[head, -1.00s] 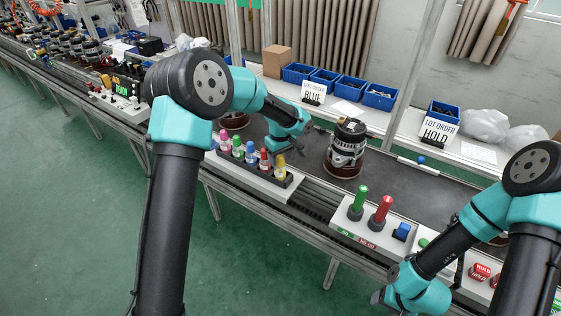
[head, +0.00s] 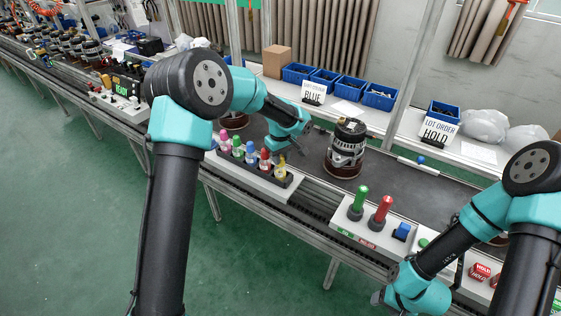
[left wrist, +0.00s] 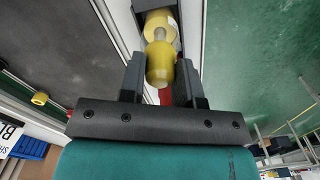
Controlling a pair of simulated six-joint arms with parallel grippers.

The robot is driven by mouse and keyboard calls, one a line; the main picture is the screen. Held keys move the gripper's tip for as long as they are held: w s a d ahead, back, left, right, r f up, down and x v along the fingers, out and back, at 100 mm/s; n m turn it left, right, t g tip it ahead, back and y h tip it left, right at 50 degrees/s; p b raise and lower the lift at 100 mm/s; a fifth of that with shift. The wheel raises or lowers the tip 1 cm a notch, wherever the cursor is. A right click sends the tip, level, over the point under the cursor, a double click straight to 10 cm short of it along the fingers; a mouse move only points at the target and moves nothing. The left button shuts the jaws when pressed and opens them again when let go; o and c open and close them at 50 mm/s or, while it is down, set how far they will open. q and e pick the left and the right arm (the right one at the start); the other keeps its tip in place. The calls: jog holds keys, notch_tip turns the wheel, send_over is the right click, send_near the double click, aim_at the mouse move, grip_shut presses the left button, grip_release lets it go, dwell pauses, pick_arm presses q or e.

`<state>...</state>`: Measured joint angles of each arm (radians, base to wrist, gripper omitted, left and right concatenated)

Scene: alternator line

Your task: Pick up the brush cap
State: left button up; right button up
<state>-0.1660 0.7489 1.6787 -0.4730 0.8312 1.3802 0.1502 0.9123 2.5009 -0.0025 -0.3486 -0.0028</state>
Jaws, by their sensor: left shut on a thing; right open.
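Paint bottles with coloured caps stand in a dark rack (head: 250,170) at the front edge of the line. The brush cap (left wrist: 160,66) is yellow and sits between the fingers of my left gripper (left wrist: 162,85), which is shut on it. A pale stem joins its view to the yellow bottle (left wrist: 160,22) in the rack; I cannot tell how far cap and bottle are apart. In the head view, my left gripper (head: 286,152) is over the yellow bottle at the rack's right end. My right gripper (head: 385,299) is open and low at the front, its fingers mostly hidden.
An alternator (head: 346,148) stands on the belt right of my left gripper. A green plug (head: 358,199) and a red plug (head: 380,212) stand on a front panel. Blue bins (head: 380,97) and lot-order signs (head: 439,130) line the back shelf. The belt beyond the alternator is clear.

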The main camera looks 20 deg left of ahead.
pick_arm(q)
jog(key=shift+r, duration=0.1)
notch_tip(320, 180, up, 10)
jog(key=shift+f, duration=0.1)
dwell(0.5)
jog(key=o, duration=0.3)
jog(key=shift+c, duration=1.1)
jog(key=shift+w, duration=0.1)
